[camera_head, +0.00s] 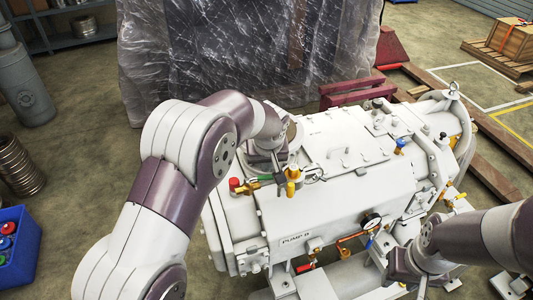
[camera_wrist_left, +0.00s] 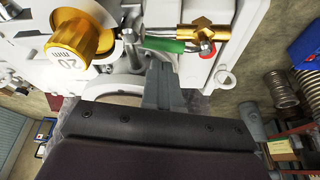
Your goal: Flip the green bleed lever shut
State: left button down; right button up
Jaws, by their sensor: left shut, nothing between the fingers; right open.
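The green bleed lever (camera_head: 265,178) sits on a brass valve (camera_head: 248,187) at the left end of the white pump. In the left wrist view the green lever (camera_wrist_left: 165,45) lies roughly in line with the brass valve body (camera_wrist_left: 205,33). My left gripper (camera_wrist_left: 158,64) is shut and empty, its fingertips close beside the lever's grip; I cannot tell whether they touch it. In the head view the left gripper (camera_head: 279,176) is small and partly hidden by the wrist. My right gripper (camera_head: 405,284) is open at the pump's front right, low in the picture.
A gold cap (camera_wrist_left: 82,45) marked 20 mm stands close to the lever, and a red knob (camera_head: 234,184) is at the valve's outer end. A pressure gauge (camera_head: 371,221) is on the pump front. A plastic-wrapped block (camera_head: 230,50) stands behind.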

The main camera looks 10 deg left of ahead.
pick_arm(q)
jog(key=shift+x, duration=1.05)
pick_arm(e)
jog(key=shift+r, duration=0.15)
pick_arm(q)
jog(key=shift+s+d, duration=0.1)
jog(key=shift+d, duration=0.05)
pick_arm(e)
jog(key=shift+s+r, duration=0.1)
jog(key=shift+r, duration=0.05)
